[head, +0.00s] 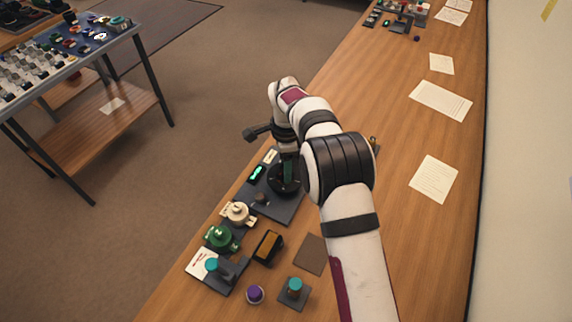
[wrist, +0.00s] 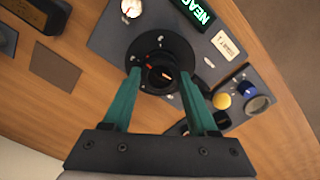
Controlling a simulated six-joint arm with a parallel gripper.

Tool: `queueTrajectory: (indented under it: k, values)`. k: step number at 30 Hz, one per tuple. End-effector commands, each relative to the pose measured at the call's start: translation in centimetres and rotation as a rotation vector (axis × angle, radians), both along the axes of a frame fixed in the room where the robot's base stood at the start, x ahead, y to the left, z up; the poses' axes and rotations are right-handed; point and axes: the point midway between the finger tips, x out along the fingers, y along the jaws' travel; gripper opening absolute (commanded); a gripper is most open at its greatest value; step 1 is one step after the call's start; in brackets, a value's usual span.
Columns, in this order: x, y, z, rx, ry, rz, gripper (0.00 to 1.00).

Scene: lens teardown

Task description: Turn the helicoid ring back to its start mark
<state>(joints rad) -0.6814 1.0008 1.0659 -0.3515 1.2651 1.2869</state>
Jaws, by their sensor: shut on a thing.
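The helicoid ring (wrist: 160,74) is a dark round ring on a wider black disc (wrist: 160,45) in the wrist view. Orange-red marks show inside it. My gripper (wrist: 161,77) has its two green fingers on opposite sides of the ring, shut on it. In the head view my gripper (head: 286,172) points down at the black disc (head: 283,186), and the arm and fingers hide most of the ring. Whether the ring's marks line up with a start mark is too small to tell.
A dark base plate (head: 272,208) bears the disc. Cream (head: 238,213) and green (head: 220,237) fixtures stand nearer. Papers (head: 434,178) lie right on the wooden bench.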

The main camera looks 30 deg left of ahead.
Motion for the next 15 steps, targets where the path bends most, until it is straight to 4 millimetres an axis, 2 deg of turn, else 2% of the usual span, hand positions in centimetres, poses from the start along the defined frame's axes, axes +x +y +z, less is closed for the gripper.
queueTrajectory:
  k: [15]
  values:
    - [0.03,0.06,0.01,0.0,0.001,0.477,0.03]
